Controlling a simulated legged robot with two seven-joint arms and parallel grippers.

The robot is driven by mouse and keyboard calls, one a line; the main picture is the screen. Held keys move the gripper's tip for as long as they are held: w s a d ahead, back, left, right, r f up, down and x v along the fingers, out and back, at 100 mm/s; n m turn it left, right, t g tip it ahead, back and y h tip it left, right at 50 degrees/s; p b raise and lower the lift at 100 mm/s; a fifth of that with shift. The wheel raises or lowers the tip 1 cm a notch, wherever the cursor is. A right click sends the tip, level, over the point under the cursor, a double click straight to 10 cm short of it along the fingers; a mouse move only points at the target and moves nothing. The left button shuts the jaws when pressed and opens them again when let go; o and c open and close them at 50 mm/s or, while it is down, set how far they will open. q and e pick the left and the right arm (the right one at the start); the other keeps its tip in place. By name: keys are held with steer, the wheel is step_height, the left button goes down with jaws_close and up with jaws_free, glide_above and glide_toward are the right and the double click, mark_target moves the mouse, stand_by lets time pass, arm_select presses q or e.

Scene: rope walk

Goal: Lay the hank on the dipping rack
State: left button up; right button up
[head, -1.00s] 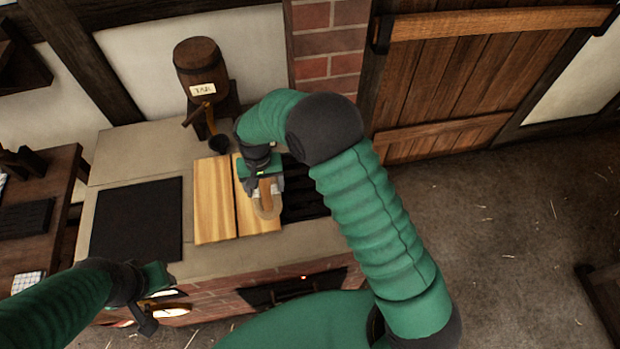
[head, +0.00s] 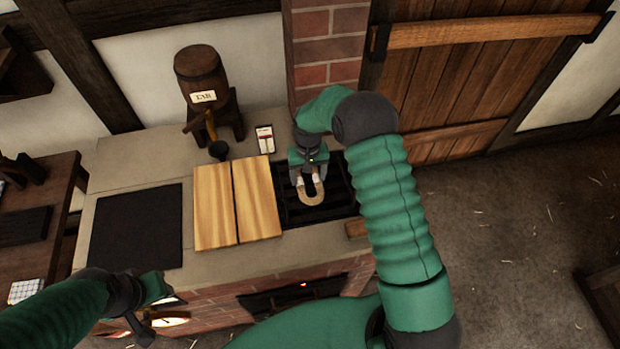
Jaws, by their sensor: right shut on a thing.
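The hank (head: 312,197) is a small tan loop of rope. My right gripper (head: 308,180) is shut on it and holds it over the black slatted rack (head: 336,194), right of the wooden boards. I cannot tell whether the hank touches the slats. The gripper hides part of the rack and the top of the hank. My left gripper (head: 150,306) is at the lower left, in front of the bench; a brown and brass-coloured thing shows beside it. Its jaws are not clear.
Two pale wooden boards (head: 236,205) lie on the stone bench beside a black mat (head: 135,225). A barrel labelled TAR (head: 203,75) stands behind with a dark cup (head: 218,151) under its tap. A small white card with a red mark (head: 265,140) is near the wall.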

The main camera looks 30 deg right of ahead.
mark_target(311, 187)
steer(key=shift+d+f, duration=0.2)
steer(key=shift+d, duration=0.15)
steer(key=f, duration=0.1)
steer(key=f+p, duration=0.1)
steer(key=shift+d+f, duration=0.2)
steer(key=shift+f, duration=0.15)
steer(key=shift+d+f, duration=0.2)
steer(key=shift+f, duration=0.15)
steer(key=o, duration=1.4)
steer(key=shift+a, duration=0.15)
arm_select(q)
steer(key=shift+d+r, duration=0.1)
steer(key=shift+r, duration=0.45)
arm_select(e)
steer(key=shift+a+r, duration=0.1)
steer(key=shift+a, duration=0.05)
